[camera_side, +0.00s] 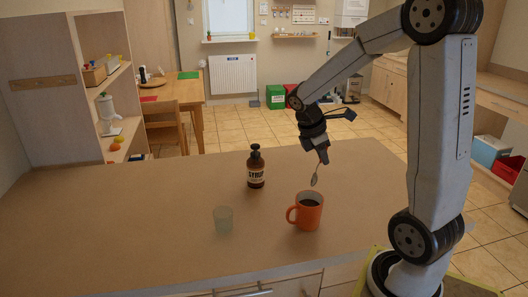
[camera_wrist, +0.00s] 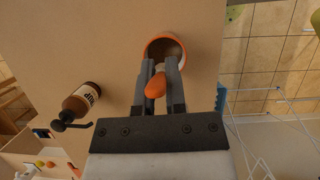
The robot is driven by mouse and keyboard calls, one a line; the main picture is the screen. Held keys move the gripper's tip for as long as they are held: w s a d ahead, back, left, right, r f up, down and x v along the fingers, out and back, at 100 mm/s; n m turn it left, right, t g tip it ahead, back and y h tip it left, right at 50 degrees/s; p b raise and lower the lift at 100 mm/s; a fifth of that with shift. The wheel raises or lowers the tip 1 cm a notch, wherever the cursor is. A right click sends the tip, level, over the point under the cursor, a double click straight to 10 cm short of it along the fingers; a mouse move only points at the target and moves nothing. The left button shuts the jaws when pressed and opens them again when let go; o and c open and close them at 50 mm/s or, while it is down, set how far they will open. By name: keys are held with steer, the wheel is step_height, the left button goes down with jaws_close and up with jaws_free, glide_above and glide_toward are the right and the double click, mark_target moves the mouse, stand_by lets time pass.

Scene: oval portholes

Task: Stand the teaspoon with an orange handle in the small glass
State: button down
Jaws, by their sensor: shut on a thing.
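My gripper (camera_side: 322,154) is shut on the teaspoon (camera_side: 314,180) and holds it in the air over the table, bowl end down. In the wrist view the spoon's orange handle (camera_wrist: 155,86) sits between the two fingers of my gripper (camera_wrist: 159,72). In the side view the handle is mostly hidden by the fingers. The spoon's bowl hangs a little above and behind the orange mug in the side view. The small glass (camera_side: 223,219), pale green and see-through, stands upright on the table, left of the mug. I cannot make it out in the wrist view.
An orange mug (camera_side: 309,212) with dark contents stands under my gripper; its rim also shows in the wrist view (camera_wrist: 148,46). A brown syrup bottle (camera_side: 256,170) with a black pump stands behind the glass and mug. The table's left part (camera_side: 120,220) is clear.

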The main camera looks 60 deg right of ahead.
steer(key=shift+w, duration=0.1)
stand_by(0.3)
steer(key=shift+w+a, duration=0.2)
steer(key=shift+w, duration=0.4)
steer(key=w+a+n+t+h, duration=0.15)
steer(key=w+a+n, duration=0.35)
steer(key=w, duration=0.6)
steer(key=n+t+h, duration=0.2)
steer(key=n, duration=0.2)
glide_above(224, 220)
steer(key=w+d, duration=0.2)
steer(key=shift+r+g, duration=0.25)
steer(key=shift+r, duration=0.2)
steer(key=shift+f, duration=0.15)
step_height(224, 220, down, 11)
steer(key=shift+f, duration=0.15)
